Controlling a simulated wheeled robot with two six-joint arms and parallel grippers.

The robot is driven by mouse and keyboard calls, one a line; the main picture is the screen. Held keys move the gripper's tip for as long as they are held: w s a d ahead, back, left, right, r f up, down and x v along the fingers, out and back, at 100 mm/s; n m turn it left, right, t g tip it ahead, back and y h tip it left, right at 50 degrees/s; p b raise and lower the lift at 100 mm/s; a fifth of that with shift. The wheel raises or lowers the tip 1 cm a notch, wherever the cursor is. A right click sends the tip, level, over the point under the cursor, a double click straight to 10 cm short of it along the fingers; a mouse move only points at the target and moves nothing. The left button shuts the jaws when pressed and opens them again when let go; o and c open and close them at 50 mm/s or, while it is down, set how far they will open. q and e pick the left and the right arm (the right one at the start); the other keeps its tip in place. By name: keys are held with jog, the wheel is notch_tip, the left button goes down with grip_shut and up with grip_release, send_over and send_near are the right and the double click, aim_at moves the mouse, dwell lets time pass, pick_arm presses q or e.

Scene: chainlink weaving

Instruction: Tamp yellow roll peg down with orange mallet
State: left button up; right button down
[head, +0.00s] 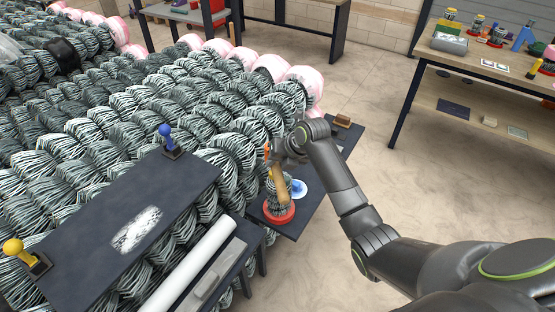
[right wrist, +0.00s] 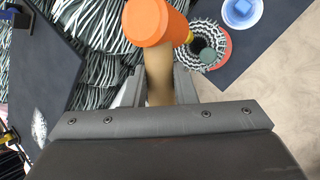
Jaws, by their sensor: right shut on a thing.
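My right gripper (right wrist: 159,88) is shut on the tan handle of the orange mallet (right wrist: 157,60). The orange head (right wrist: 150,22) points up and away in the right wrist view. In the head view my right gripper (head: 286,150) hangs above a wire-mesh roll (head: 274,197) in a red ring. A small yellow part, seemingly the yellow roll peg (right wrist: 190,38), shows beside the mallet head at the roll's edge, partly hidden. I cannot tell whether the mallet touches it. The roll (right wrist: 205,35) also shows a dark green round part. My left gripper is out of view.
A blue dish (head: 302,188) sits beside the roll on a dark side shelf. Large bundles of chainlink (head: 120,110) fill the left. A dark board (head: 75,245) holds blue and yellow knobs. A workbench (head: 480,60) stands at the right back. Open floor lies between.

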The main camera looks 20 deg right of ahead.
jog(key=shift+f+b, duration=0.35)
jog(key=shift+f, duration=0.5)
jog(key=shift+r+p, duration=0.35)
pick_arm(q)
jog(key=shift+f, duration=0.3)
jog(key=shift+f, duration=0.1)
